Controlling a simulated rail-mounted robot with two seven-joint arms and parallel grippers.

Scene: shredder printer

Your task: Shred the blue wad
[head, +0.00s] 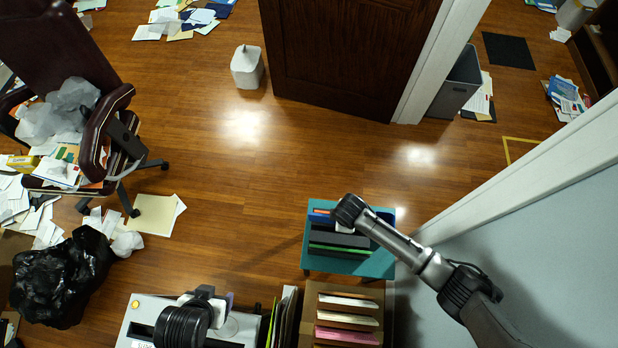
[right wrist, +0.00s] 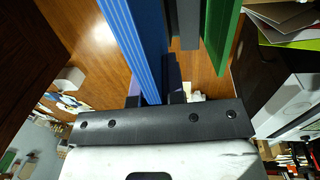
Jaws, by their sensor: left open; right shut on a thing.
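The blue wad (right wrist: 132,45) is a thick striped slab in the right wrist view. My right gripper (right wrist: 155,92) is shut on its near end, with purple fingers on both sides. In the head view my right gripper reaches over the teal stand (head: 375,268), and the blue wad (head: 319,219) shows at the stand's back left, partly covered by the arm. Grey and green wads (head: 338,249) lie in the same stand. My left gripper (head: 207,303) is open over the white shredder (head: 238,328), hiding part of its top and dark slot.
A brown box with upright folders (head: 347,318) stands in front of the stand, and more folders (head: 285,315) stand beside the shredder. A wall (head: 520,220) borders the right. A black bag (head: 60,280), loose papers and a chair crowd the left.

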